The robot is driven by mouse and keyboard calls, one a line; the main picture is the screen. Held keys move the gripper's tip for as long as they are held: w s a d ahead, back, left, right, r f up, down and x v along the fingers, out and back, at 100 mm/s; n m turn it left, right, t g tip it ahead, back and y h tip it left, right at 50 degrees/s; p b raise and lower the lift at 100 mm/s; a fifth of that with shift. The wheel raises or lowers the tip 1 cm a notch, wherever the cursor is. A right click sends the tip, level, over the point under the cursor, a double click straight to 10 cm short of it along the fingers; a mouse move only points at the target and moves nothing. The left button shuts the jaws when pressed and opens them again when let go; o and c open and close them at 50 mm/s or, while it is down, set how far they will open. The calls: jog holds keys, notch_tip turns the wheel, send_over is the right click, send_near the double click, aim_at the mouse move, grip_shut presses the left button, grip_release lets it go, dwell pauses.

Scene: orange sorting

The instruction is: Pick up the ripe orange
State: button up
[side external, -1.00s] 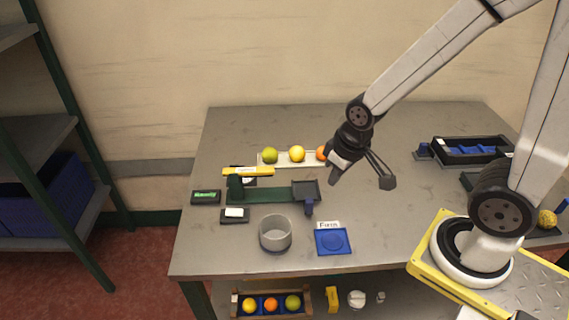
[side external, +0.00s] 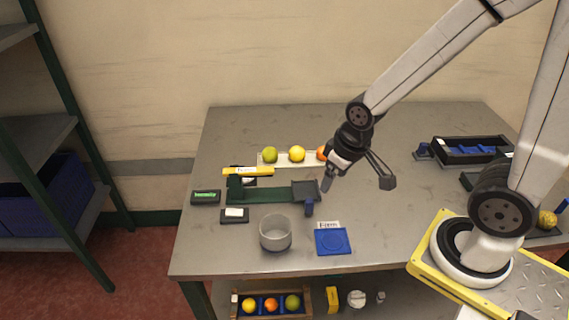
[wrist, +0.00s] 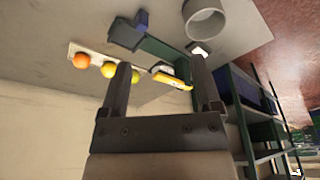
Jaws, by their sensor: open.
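The ripe orange (side external: 321,153) sits at the right end of a white tray (side external: 284,164) at the back of the table. It is partly hidden behind my gripper (side external: 357,182) in the side view. A yellow fruit (side external: 297,153) and a green fruit (side external: 270,155) share the tray to its left. My gripper is open and empty above the table, nearer the camera than the tray. In the wrist view the orange (wrist: 81,60) lies up and left of my gripper's fingers (wrist: 160,66), apart from them.
A green stand with a yellow bar (side external: 248,171) is left of my gripper. A grey cup (side external: 275,233) and a blue pad (side external: 333,241) stand at the front. A black tray (side external: 470,150) is at right.

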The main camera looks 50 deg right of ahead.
jog(key=w+d+f+m, duration=0.1)
jog(key=w+d+m, duration=0.2)
jog(key=w+d, duration=0.4)
jog(key=w+d+f+m, duration=0.2)
jog(key=w+d+f, duration=0.1)
jog(key=d, duration=0.3)
jog(key=w+d+f+m+y, duration=0.1)
jog(key=w+d+f+m, duration=0.2)
jog(key=d, duration=0.4)
jog(key=w+d+f+m, duration=0.3)
jog(key=w+d+f, duration=0.1)
jog(key=d, duration=0.3)
jog(key=shift+w+d+f+y, duration=0.1)
jog(key=shift+w+y, duration=0.3)
jog(key=shift+w, duration=0.2)
jog(key=shift+d+f, duration=0.3)
jog(key=shift+d, duration=0.25)
jog(key=shift+x, duration=1.3)
jog(key=shift+f, duration=0.1)
jog(key=shift+x, duration=2.5)
